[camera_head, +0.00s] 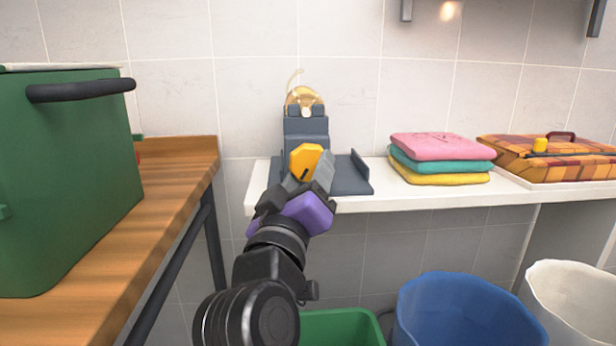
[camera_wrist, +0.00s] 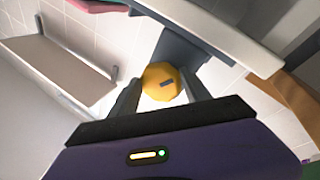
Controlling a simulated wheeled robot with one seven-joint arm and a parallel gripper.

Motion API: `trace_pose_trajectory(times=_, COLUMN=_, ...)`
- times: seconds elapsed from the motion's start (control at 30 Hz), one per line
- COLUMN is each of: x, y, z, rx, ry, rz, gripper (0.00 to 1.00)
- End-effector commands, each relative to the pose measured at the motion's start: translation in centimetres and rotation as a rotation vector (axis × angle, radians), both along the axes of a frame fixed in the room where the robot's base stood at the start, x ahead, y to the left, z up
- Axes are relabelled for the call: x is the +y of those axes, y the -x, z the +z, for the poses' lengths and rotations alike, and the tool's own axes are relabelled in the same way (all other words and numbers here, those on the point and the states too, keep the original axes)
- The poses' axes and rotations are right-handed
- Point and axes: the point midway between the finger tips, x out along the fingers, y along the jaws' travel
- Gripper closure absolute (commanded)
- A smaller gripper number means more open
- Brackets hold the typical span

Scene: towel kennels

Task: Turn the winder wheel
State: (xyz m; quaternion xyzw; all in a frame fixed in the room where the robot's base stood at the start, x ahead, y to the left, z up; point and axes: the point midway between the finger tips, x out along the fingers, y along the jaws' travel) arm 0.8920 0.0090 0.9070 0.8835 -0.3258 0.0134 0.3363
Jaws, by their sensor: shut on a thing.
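The winder (camera_head: 306,126) is a grey-blue stand on the white shelf, with a clear and tan round part at its top. Its yellow faceted wheel (camera_head: 305,160) faces me at the front and bears a dark slot mark. My gripper (camera_head: 312,181) reaches up from below and is shut on the yellow wheel. In the wrist view the wheel (camera_wrist: 161,82) sits between the two dark fingers of my gripper (camera_wrist: 162,98). The far side of the wheel is hidden.
Folded pink, teal and yellow towels (camera_head: 441,158) and a plaid case (camera_head: 546,157) lie right on the shelf (camera_head: 420,200). A green box (camera_head: 65,180) stands on the wooden counter (camera_head: 165,210) at left. Blue (camera_head: 465,312), white (camera_head: 570,300) and green (camera_head: 340,328) bins stand below.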

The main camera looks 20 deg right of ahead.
Motion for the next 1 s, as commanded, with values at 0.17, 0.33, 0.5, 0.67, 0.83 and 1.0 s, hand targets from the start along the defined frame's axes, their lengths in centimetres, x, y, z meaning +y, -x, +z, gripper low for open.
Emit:
trace_pose_trajectory(times=0.17, x=-0.2, y=0.0, z=-0.1, rx=0.000, ry=-0.008, rz=-0.004, gripper=0.85)
trace_pose_trajectory(times=0.33, x=-0.2, y=0.0, z=-0.1, rx=0.000, ry=-0.008, rz=-0.004, gripper=0.85)
trace_pose_trajectory(times=0.5, x=-0.2, y=0.0, z=-0.1, rx=0.000, ry=-0.006, rz=-0.003, gripper=0.24)
trace_pose_trajectory(times=0.67, x=-0.1, y=0.0, z=0.0, rx=-0.001, ry=-0.005, rz=-0.002, gripper=0.24)
trace_pose_trajectory(times=0.83, x=0.0, y=0.1, z=0.0, rx=-0.001, ry=-0.005, rz=-0.001, gripper=0.24)
trace_pose_trajectory(times=1.0, x=1.2, y=1.4, z=-0.4, rx=0.000, ry=-0.003, rz=0.003, gripper=0.24)
